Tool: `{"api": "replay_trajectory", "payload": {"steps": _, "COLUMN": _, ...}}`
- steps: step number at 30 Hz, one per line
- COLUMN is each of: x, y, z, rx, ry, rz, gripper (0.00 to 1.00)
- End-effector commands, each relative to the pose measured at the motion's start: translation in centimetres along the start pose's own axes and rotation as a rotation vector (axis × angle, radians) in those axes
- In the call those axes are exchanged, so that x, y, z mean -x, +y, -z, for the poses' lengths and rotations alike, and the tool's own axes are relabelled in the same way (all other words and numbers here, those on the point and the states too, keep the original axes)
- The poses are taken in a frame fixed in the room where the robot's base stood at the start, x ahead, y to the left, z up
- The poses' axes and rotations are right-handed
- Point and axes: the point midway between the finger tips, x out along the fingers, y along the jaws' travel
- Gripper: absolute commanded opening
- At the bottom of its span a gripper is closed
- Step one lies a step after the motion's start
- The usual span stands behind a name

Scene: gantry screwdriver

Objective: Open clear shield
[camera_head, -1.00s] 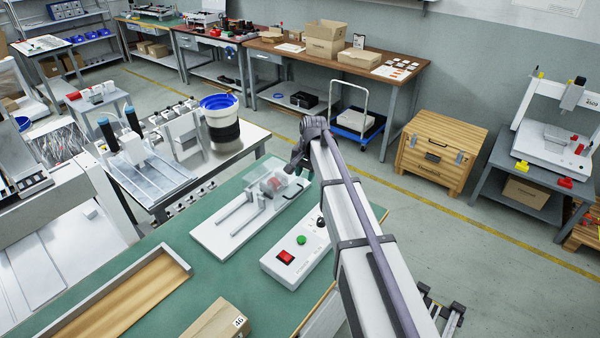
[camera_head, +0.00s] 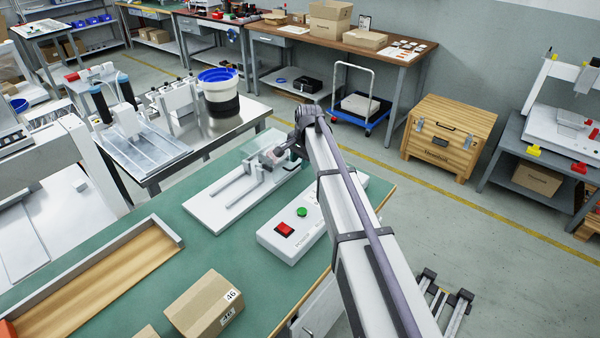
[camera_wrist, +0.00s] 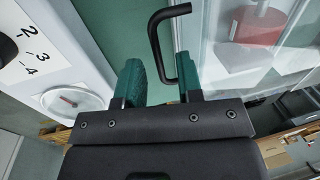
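The clear shield (camera_wrist: 222,45) fills the right of the wrist view as a see-through box with pale edges and a red part (camera_wrist: 258,24) inside. Its black bent handle (camera_wrist: 154,40) sticks out to the left. My gripper (camera_wrist: 160,76) is open, with two green-padded fingers set apart. The handle's lower end lies between the fingers, closer to the right one; I cannot tell if they touch. In the head view the shield (camera_head: 262,141) stands at the back of the white fixture plate (camera_head: 212,208), with my gripper (camera_head: 281,153) beside it and partly hidden.
A white control box (camera_head: 275,245) with red and green buttons sits right of the fixture. A cardboard box (camera_head: 203,303) and a wooden-bottomed tray (camera_head: 100,285) lie on the green table (camera_head: 195,255). In the wrist view, a white panel with a dial (camera_wrist: 72,101) is close on the left.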

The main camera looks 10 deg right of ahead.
Motion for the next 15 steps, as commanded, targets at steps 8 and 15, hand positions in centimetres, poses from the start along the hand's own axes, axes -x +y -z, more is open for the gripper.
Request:
{"api": "replay_trajectory", "payload": {"steps": 8, "x": -0.23, "y": -0.04, "z": -0.02, "rx": 0.000, "ry": 0.000, "rz": 0.000, "gripper": 0.33}}
{"api": "replay_trajectory", "payload": {"steps": 15, "x": -0.23, "y": -0.04, "z": -0.02, "rx": 0.001, "ry": 0.000, "rz": 0.000, "gripper": 0.10}}
